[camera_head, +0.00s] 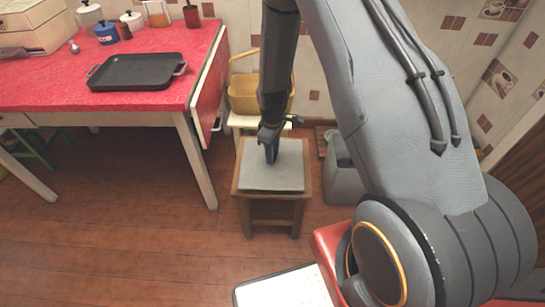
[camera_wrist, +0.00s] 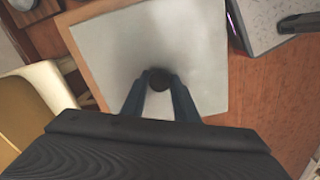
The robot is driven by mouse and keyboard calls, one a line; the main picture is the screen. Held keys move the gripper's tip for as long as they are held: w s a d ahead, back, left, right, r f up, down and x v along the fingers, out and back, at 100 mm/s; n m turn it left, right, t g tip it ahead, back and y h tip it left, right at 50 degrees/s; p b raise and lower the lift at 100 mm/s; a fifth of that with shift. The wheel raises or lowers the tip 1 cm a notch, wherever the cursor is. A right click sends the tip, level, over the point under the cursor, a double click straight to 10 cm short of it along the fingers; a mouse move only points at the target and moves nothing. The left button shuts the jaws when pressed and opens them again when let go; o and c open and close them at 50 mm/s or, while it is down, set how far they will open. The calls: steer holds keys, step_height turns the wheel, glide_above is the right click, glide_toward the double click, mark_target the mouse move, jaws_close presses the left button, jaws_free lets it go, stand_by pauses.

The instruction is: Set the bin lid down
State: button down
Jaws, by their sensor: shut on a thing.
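The bin lid (camera_head: 262,178) is a flat grey square plate over the top of a small wooden stool (camera_head: 242,203). In the wrist view the lid (camera_wrist: 120,50) fills the middle, with a dark round knob (camera_wrist: 160,80) on it. My gripper (camera_head: 270,155) points down over the lid; in the wrist view its two fingers (camera_wrist: 160,92) are closed on the knob. The lid looks level and lies within the stool top, with a wooden border showing. I cannot tell whether it touches the stool. The grey bin (camera_head: 345,185) stands open to the right of the stool.
A red-topped table (camera_head: 50,95) with a black tray (camera_head: 137,71) is at left. A white-topped surface (camera_head: 285,288) is in front. Wooden floor (camera_head: 150,250) is clear at front left.

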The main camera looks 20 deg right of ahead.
steer(key=shift+f, duration=1.1)
steer(key=shift+f, duration=0.15)
steer(key=c, duration=1.4)
jaws_free()
step_height(320, 180, up, 12)
steer(key=s+d+r+m, duration=0.2)
steer(key=s+r+m, duration=0.1)
steer(key=s+r, duration=0.3)
steer(key=s+d+r+m, duration=0.2)
steer(key=s+r+m, duration=0.1)
steer(key=r, duration=0.5)
steer(key=s+r+m, duration=0.2)
steer(key=s, duration=0.2)
steer(key=s+d+r+m, duration=0.1)
steer(key=s+r+m, duration=0.1)
steer(key=s, duration=0.3)
steer(key=s+d+r+m, duration=0.1)
steer(key=s+r, duration=0.2)
steer(key=s, duration=0.2)
steer(key=shift+r+m, duration=0.15)
steer(key=shift+m, duration=0.25)
